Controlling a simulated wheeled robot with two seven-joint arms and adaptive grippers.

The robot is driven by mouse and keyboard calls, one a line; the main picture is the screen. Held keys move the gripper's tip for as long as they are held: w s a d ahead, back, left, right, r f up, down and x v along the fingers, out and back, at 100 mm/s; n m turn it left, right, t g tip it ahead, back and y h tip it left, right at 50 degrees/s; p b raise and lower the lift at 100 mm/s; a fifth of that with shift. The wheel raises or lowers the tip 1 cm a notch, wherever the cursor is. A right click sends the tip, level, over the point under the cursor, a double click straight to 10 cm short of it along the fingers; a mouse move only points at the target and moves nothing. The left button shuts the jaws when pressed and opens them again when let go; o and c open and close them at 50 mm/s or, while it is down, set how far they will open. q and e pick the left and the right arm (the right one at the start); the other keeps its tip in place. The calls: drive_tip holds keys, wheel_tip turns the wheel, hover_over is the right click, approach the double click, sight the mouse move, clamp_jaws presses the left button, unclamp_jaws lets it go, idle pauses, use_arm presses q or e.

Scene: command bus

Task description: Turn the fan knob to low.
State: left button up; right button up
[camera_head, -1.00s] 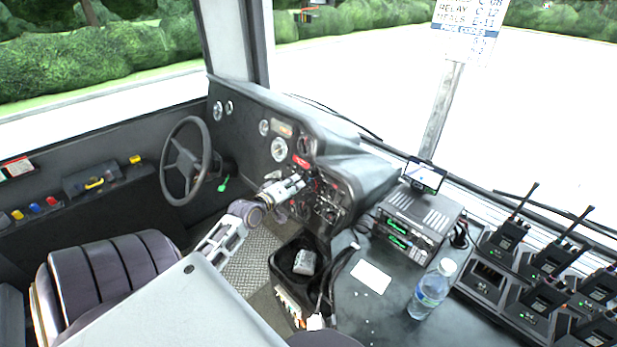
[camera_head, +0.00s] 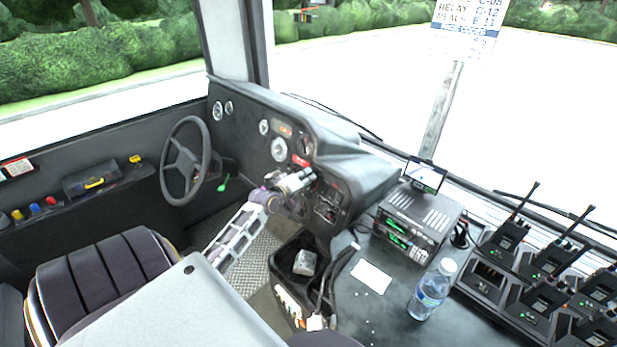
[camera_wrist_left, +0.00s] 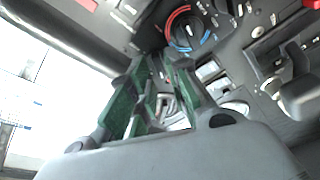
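The dashboard control panel (camera_head: 327,207) is right of the steering wheel, with small dark knobs and gauges. My left gripper (camera_head: 311,174) reaches it from the left and covers part of it. In the left wrist view my left gripper (camera_wrist_left: 158,68) shows two green-padded fingers, apart, pointing at the panel. A dark knob with a red and blue ring (camera_wrist_left: 184,29) is just beyond and right of the fingertips. I cannot make out which knob is the fan knob, or whether anything between the fingertips is touched. My right gripper is not in view.
The steering wheel (camera_head: 186,161) is left of my arm. A dark bin (camera_head: 303,262) stands below the panel. A radio unit (camera_head: 418,222), a water bottle (camera_head: 431,290) and several handheld radios (camera_head: 506,240) occupy the right counter.

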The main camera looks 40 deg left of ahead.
use_arm(q)
drive_tip(key=shift+x, duration=0.8)
clamp_jaws()
